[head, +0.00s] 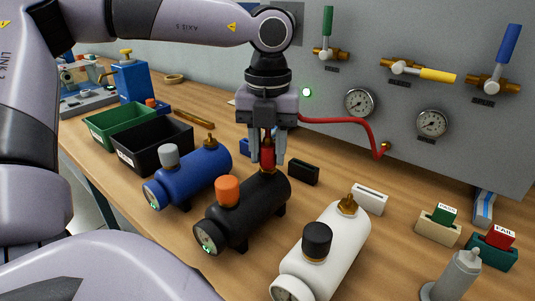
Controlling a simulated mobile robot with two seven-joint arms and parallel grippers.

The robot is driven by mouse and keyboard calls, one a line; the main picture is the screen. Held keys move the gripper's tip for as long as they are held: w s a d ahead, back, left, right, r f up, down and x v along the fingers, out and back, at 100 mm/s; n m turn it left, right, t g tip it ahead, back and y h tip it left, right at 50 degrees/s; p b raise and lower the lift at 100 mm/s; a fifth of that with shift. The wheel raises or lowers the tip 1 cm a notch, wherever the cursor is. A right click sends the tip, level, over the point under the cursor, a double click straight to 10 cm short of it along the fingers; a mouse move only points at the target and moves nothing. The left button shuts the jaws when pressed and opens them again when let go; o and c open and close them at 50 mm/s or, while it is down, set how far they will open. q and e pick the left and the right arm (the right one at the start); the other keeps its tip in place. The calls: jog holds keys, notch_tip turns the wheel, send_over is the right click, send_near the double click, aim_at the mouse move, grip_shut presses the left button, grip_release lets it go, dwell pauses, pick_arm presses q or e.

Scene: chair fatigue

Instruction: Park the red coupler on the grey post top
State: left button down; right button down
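The red coupler (267,155) is between the fingers of my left gripper (266,161), which hangs fingers-down and is shut on it. The coupler is right above the back end of the black tank (262,209), at its brass fitting; I cannot tell whether it is seated there or just clear. A red hose (350,122) runs from behind the gripper to a brass wall port. A grey post (455,275) stands at the lower right, its narrow top bare, well away from the coupler. My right gripper is not in view.
A blue tank (190,180) and a white tank (335,248) flank the black one. Black (153,150) and green (119,126) bins stand left. Small card holders (438,227) stand right. The grey wall panel (290,55) behind carries valves and gauges.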

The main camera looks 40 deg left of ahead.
aim_at(268, 137)
pick_arm(q)
jog(key=shift+r, duration=0.15)
jog(key=shift+r+p, duration=0.85)
jog(key=shift+r, duration=0.6)
jog(key=shift+r, duration=0.1)
jog(key=shift+r+p, duration=1.25)
jog(key=shift+r, duration=0.65)
